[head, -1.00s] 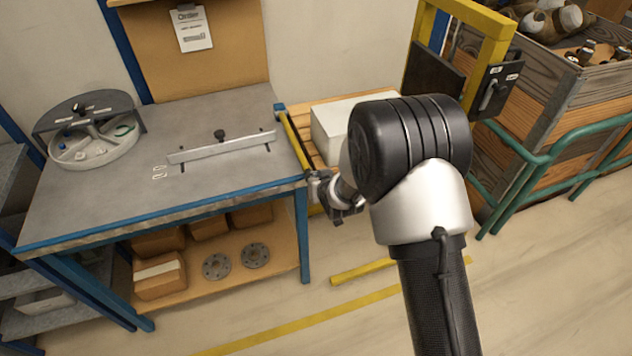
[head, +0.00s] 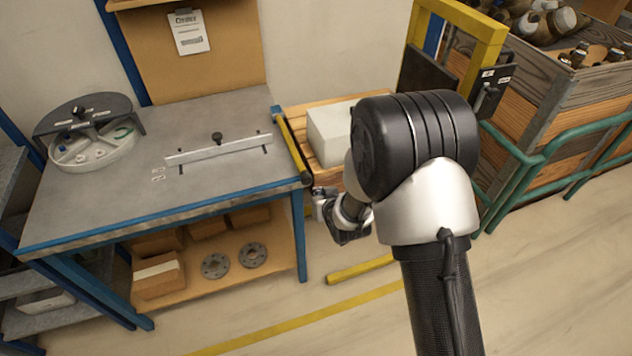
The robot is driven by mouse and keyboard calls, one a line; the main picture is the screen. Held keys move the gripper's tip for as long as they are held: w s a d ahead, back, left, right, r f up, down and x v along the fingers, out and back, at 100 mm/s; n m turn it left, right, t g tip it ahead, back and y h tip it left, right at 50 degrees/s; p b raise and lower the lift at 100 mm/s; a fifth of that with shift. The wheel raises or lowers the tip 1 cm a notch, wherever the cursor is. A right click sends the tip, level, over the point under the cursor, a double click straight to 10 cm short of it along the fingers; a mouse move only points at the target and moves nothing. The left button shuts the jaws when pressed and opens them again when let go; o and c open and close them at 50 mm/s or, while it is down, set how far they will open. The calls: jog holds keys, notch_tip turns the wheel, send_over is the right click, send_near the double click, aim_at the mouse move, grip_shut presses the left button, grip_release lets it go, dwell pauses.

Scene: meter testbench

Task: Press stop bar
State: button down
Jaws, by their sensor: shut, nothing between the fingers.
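A yellow bar (head: 291,144) runs along the right end of the grey workbench, with a dark end near the front corner. It looks like the stop bar. A pale metal bar (head: 215,149) with a black knob also lies across the bench top. My gripper (head: 343,235) is small and partly hidden behind my own arm. It is shut and empty, just right of and below the bench's front right corner, apart from both bars.
The workbench (head: 110,190) carries a round tray (head: 92,152) at left. A white box (head: 331,133) sits on wooden slats beyond the yellow bar. A yellow frame (head: 488,45), a wooden crate (head: 545,95) and green rails (head: 520,160) stand at right. Floor is open in front.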

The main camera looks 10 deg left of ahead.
jog(key=s+d, duration=0.1)
jog(key=s+f, duration=0.1)
jog(key=s, duration=0.1)
jog(key=shift+d+f, duration=0.2)
jog(key=shift+d, duration=0.2)
jog(key=s+d+r+m+g+h, duration=0.1)
jog(key=s+d+r+h, duration=0.1)
jog(key=d+r, duration=0.65)
jog(key=s+d+r+m+h, duration=0.1)
jog(key=s+d+r, duration=0.35)
jog(key=r, duration=0.75)
jog(key=s+d+r+m+g, duration=0.1)
jog(key=s+d+r, duration=0.1)
jog(key=s+d, duration=0.2)
jog(key=s+d+r+m+g+h, duration=0.1)
jog(key=s+d+r, duration=0.2)
jog(key=s, duration=0.8)
jog(key=s+d+r+g+h, duration=0.1)
jog(key=s+d+r, duration=0.2)
jog(key=s+d, duration=0.3)
jog(key=shift+s+m, duration=0.4)
jog(key=shift+s, duration=0.65)
